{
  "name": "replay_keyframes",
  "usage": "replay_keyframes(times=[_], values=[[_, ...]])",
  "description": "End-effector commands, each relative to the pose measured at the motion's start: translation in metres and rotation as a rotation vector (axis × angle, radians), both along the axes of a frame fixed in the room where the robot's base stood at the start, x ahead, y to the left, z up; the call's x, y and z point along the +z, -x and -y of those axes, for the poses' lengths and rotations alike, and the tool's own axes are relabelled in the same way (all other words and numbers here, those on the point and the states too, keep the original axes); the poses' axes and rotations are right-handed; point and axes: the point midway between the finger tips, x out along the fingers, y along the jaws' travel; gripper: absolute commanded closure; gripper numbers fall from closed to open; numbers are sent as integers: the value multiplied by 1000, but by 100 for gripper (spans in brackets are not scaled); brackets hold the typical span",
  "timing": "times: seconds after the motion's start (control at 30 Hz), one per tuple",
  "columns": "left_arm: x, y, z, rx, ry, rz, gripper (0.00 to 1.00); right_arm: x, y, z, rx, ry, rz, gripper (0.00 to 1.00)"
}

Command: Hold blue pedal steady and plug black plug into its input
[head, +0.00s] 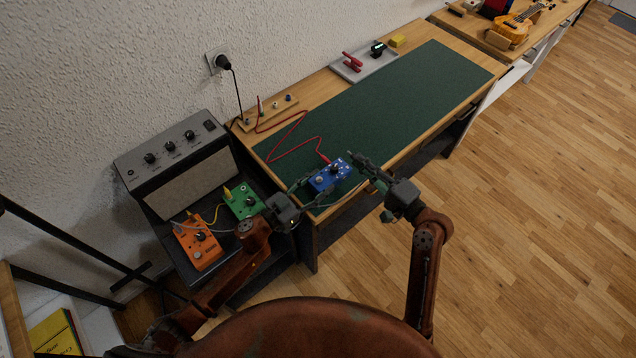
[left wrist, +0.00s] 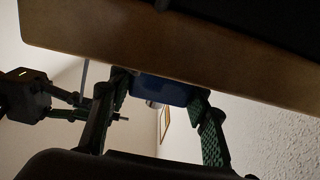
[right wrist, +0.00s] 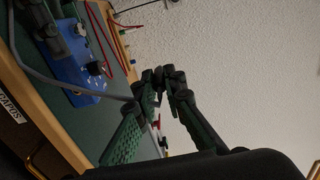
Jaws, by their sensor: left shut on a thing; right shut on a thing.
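The blue pedal (head: 330,175) lies at the near left corner of the green mat, a red cable at its far side. My left gripper (head: 308,186) is shut on the pedal's near end. In the left wrist view the pedal (left wrist: 165,92) sits between its fingers. My right gripper (head: 364,170) is to the right of the pedal, apart from it. In the right wrist view its fingertips (right wrist: 163,82) are close together around a small dark thing, apparently the black plug, mostly hidden by the fingers. A grey cable (right wrist: 85,88) runs to them past the pedal (right wrist: 72,68).
A green pedal (head: 243,202) and an orange pedal (head: 198,246) lie left, before a grey amplifier (head: 175,160). A red cable (head: 293,137) crosses the green mat (head: 390,105). A tray (head: 363,66) stands at the back. The mat's middle is clear.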

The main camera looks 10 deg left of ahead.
Motion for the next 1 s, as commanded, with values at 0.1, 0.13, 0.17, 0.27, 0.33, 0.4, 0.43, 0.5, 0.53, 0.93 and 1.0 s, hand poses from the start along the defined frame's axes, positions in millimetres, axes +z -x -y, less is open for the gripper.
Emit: replay_keyframes(times=[0.1, 0.13, 0.17, 0.27, 0.33, 0.4, 0.43, 0.5, 0.53, 0.93, 1.0], values=[[0, 0, -1, 1, -1, -1, 93, 0, 0, 0, 0, 0, 0, 100], [0, 0, -1, 1, -1, -1, 93, 0, 0, 0, 0, 0, 0, 100], [0, 0, -1, 1, -1, -1, 93, 0, 0, 0, 0, 0, 0, 100], [0, 0, -1, 1, -1, -1, 93, -1, 0, 0, 0, -1, -2, 100], [0, 0, -1, 1, -1, -1, 93, -7, 1, 2, 1, -10, -17, 100], [0, 0, -1, 1, -1, -1, 93, -20, 4, 6, 4, -37, -49, 100], [0, 0, -1, 2, -1, -1, 93, -28, 6, 8, 5, -54, -70, 100], [0, 0, -1, 1, -1, -1, 93, -50, 12, 15, 9, -100, -127, 100], [0, 0, -1, 1, -1, -1, 93, -60, 15, 19, 11, -123, -155, 100], [0, 0, 0, 1, -1, -1, 93, -138, 49, 55, -8, -359, -381, 100], [0, 0, 0, 0, -1, -1, 93, -140, 50, 56, -8, -366, -386, 100]])
